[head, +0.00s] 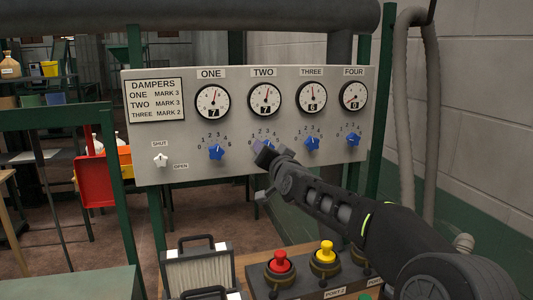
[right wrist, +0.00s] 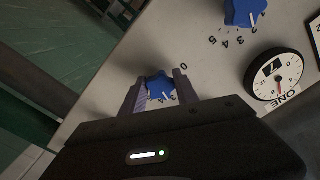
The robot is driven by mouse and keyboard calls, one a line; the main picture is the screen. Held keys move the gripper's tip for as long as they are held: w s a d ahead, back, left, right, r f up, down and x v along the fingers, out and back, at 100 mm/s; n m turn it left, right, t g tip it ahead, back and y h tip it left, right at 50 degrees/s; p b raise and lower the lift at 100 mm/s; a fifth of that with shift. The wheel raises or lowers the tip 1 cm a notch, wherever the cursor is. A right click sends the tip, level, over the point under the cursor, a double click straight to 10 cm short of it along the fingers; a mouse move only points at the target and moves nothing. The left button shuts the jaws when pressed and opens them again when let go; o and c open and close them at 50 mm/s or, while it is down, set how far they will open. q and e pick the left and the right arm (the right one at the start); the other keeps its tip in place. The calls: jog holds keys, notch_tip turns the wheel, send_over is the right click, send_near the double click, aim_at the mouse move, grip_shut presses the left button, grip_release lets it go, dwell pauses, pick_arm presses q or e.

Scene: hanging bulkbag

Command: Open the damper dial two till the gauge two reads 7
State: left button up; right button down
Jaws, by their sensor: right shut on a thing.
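Dial two is a blue star-shaped knob on the grey damper panel (head: 190,92). In the head view my right gripper (head: 264,153) covers most of it. In the right wrist view the blue dial two (right wrist: 160,86) sits between the two fingers of my right gripper (right wrist: 158,91), which is shut on it. Gauge two (head: 264,97), above it, shows 7 in its window, with its needle a little right of straight up. The dial's pointer setting is hard to read. My left gripper is not in view.
Dial one (head: 216,151) and dial three (head: 312,143) flank the gripper closely. Gauge one (head: 213,101) shows 7, gauge three (head: 312,97) 6, gauge four (head: 353,95) 0. Red (head: 281,262) and yellow (head: 324,252) knobs stand below.

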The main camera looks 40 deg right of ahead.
jog(key=c, duration=0.9)
grip_release()
jog(key=shift+s, duration=0.1)
jog(key=b+v, duration=0.1)
jog(key=v, duration=0.6)
jog(key=shift+s+a, duration=0.1)
jog(key=shift+s, duration=0.2)
